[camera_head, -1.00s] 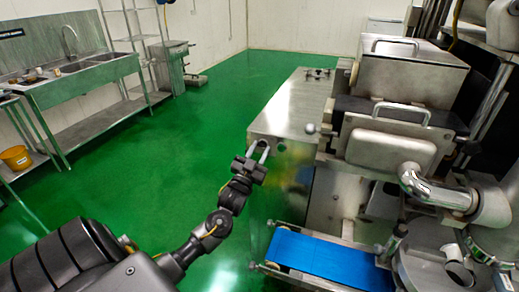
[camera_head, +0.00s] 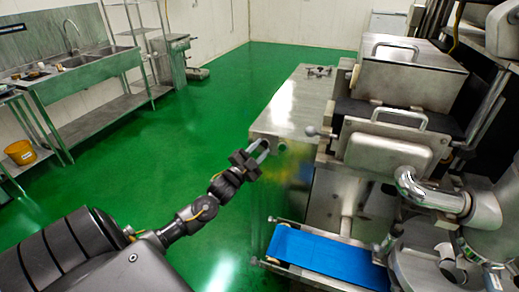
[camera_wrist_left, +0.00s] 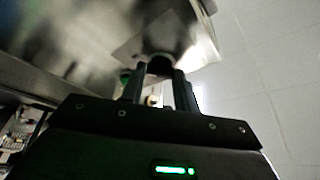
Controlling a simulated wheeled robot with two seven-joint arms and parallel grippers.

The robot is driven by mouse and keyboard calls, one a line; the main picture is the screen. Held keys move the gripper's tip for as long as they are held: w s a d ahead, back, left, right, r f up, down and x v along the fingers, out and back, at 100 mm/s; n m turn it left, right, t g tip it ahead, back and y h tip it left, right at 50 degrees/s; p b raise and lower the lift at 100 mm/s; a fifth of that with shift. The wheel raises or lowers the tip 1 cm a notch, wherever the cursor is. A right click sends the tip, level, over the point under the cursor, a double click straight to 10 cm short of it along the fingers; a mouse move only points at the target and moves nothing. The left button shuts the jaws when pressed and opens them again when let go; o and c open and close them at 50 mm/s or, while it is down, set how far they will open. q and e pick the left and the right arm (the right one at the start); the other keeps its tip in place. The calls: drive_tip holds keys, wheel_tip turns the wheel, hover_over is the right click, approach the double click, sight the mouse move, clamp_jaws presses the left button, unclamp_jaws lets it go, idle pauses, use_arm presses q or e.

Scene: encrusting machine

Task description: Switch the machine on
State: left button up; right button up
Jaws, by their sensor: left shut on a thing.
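The steel machine (camera_head: 300,100) fills the right of the head view, with a long cabinet reaching towards the back. My left gripper (camera_head: 264,147) is at the near left corner of this cabinet, against its end face. In the left wrist view, the fingers of the left gripper (camera_wrist_left: 160,84) are close together, shut on a dark round knob (camera_wrist_left: 160,66) on the metal panel. A small green button (camera_wrist_left: 125,77) shows just left of the fingers. The knob's marking is too blurred to read. My right gripper is not in view.
A blue conveyor belt (camera_head: 318,257) sticks out low at the machine's front. A ball-ended lever (camera_head: 312,131) stands just right of my left gripper. A steel sink bench (camera_head: 85,85) and a yellow bucket (camera_head: 20,152) are at the left. The green floor between is clear.

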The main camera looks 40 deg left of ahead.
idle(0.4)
use_arm(q)
drive_tip(key=o, duration=1)
drive_tip(key=shift+s+f, duration=0.25)
drive_tip(key=shift+s, duration=0.1)
drive_tip(key=shift+b+v, duration=1.7)
drive_tip(key=shift+v, duration=3.3)
